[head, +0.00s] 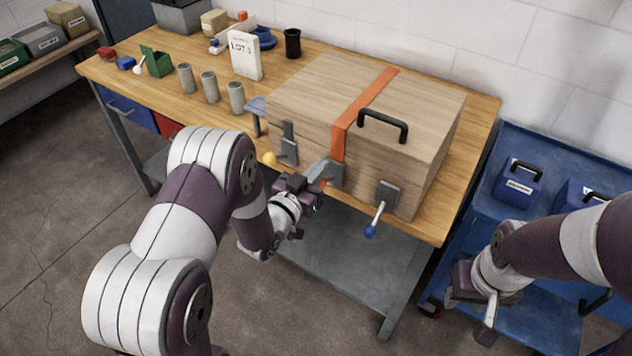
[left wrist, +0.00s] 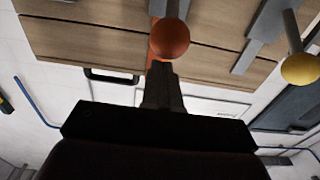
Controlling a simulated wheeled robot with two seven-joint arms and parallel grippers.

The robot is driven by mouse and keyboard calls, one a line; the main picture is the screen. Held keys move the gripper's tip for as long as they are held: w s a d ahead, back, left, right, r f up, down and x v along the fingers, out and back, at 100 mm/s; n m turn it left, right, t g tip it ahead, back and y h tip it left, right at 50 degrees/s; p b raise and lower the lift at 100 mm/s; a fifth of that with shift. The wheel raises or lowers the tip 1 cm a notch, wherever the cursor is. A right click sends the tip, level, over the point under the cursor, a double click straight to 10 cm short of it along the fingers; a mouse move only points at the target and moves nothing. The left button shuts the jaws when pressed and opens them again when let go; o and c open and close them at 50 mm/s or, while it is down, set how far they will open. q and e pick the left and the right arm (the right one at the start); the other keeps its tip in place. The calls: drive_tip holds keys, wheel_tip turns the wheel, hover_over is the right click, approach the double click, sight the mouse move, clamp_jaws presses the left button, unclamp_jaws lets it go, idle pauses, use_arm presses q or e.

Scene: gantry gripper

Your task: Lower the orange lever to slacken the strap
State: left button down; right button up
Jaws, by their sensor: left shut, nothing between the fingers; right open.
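The orange lever's round knob (left wrist: 170,38) shows at the top of the left wrist view, in front of the wooden box. In the head view the lever is mostly hidden by my left gripper (head: 318,175), at the box's front below the orange strap (head: 361,106). The strap runs over the lid and down to a grey buckle plate. My left gripper is shut and empty; its fingertips (left wrist: 160,70) are right by the knob. I cannot tell whether they touch it. My right gripper (head: 470,312) is open, away from the box, in front of the blue cart.
The wooden box (head: 300,90) has a black handle (head: 383,124). A yellow-knobbed lever (head: 269,158) and a blue-knobbed lever (head: 371,230) flank the orange one. Grey cylinders (head: 209,87) and a white sign (head: 245,55) stand on the bench; blue cases (head: 518,185) sit right.

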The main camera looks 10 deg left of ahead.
use_arm(q)
drive_tip(key=shift+s+f+b, duration=0.1)
drive_tip(key=shift+f+b, duration=1.1)
drive_tip(key=shift+f, duration=0.1)
wheel_tip(320, 180, down, 4)
drive_tip(key=b, duration=0.3)
drive_tip(key=shift+r, duration=0.2)
drive_tip(key=shift+s+a+r+p, duration=0.1)
drive_tip(key=shift+a+r+p, duration=0.05)
drive_tip(key=shift+r+p, duration=0.2)
drive_tip(key=p+v, duration=0.1)
drive_tip(key=v, duration=0.7)
drive_tip(key=shift+s+r, duration=0.25)
drive_tip(key=shift+r, duration=0.05)
